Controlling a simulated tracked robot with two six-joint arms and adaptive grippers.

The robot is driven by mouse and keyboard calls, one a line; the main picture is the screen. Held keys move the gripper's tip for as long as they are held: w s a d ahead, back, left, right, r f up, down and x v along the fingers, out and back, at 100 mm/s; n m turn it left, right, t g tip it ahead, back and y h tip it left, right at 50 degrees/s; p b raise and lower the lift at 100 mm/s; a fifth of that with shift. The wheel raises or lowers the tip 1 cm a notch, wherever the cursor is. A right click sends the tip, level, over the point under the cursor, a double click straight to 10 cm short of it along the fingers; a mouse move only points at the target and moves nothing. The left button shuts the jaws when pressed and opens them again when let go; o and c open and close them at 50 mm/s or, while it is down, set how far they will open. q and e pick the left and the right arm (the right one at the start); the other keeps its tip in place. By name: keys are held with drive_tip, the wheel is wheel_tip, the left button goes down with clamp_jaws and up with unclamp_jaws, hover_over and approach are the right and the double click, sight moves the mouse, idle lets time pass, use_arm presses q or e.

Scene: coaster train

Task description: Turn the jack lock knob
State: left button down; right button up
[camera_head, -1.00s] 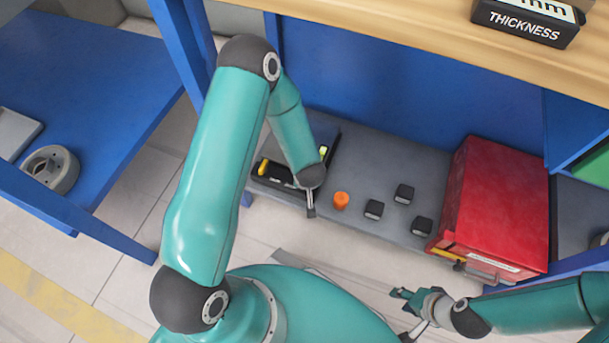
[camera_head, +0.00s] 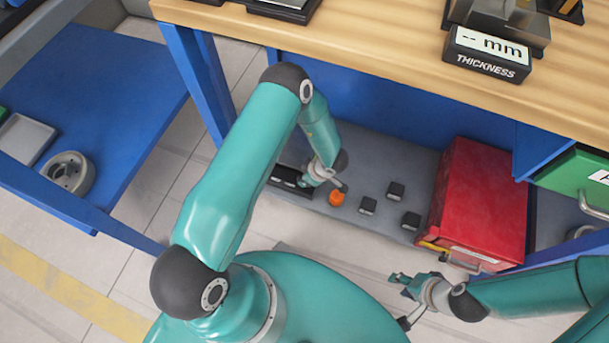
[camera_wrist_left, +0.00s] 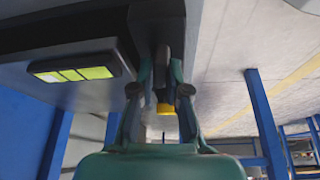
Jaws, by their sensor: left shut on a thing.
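A black device box (camera_head: 290,181) lies on the grey lower shelf in the head view, partly hidden by my left gripper (camera_head: 308,177). In the left wrist view, my left gripper (camera_wrist_left: 162,75) is shut on a small dark part with a yellow end, which I take for the jack lock knob (camera_wrist_left: 165,108). The knob sits against the dark housing (camera_wrist_left: 60,35), and the fingers hide much of it. A lit yellow-green three-part indicator (camera_wrist_left: 75,74) is to its left. My right gripper (camera_head: 402,300) is open and empty, low in the head view.
An orange cylinder (camera_head: 337,198) and several small black blocks (camera_head: 367,206) sit right of my left gripper. A red toolbox (camera_head: 475,195) stands further right. The wooden tabletop (camera_head: 350,40) overhangs the shelf. A blue table (camera_head: 90,100) is at the left.

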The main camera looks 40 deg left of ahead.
use_arm(q)
drive_tip(key=n+g, duration=0.1)
drive_tip(key=n, duration=0.1)
drive_tip(key=shift+a+n+p, duration=0.1)
drive_tip(key=shift+n+p, duration=0.2)
drive_tip(key=shift+n, duration=0.1)
drive_tip(key=shift+n+g+h, duration=0.3)
drive_tip(key=shift+n+g, duration=0.3)
drive_tip(key=shift+n, duration=0.9)
drive_tip(key=c, duration=1.2)
unclamp_jaws()
drive_tip(key=shift+o, duration=0.2)
drive_tip(key=shift+r, duration=0.1)
